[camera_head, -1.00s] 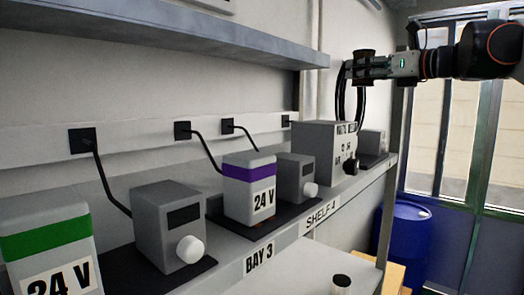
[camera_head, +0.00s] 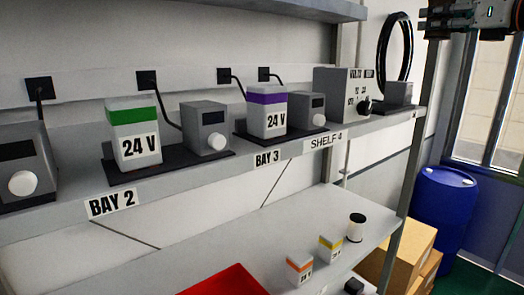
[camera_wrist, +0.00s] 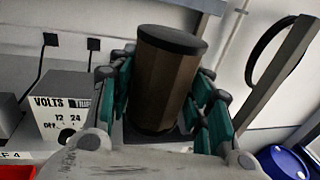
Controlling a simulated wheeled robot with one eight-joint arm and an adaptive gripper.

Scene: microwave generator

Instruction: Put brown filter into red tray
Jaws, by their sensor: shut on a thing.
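The brown filter (camera_wrist: 165,80), a brown cylinder with a dark cap, is between the green-padded fingers of my gripper (camera_wrist: 165,105) in the wrist view. My gripper is shut on it and holds it up in the air. In the head view only part of my gripper (camera_head: 470,16) shows at the top right edge, and I cannot make out the filter there. The red tray (camera_head: 228,282) lies on the lower shelf at the bottom of the head view, partly cut off. A red corner also shows at the lower left of the wrist view (camera_wrist: 16,173).
The upper shelf holds 24 V batteries with green (camera_head: 135,135) and purple (camera_head: 267,115) bands, grey chargers and a volts meter box (camera_head: 338,95). On the lower shelf stand small orange (camera_head: 300,268) and yellow (camera_head: 330,249) boxes and a white, black-topped cylinder (camera_head: 356,228). A blue barrel (camera_head: 442,215) stands right.

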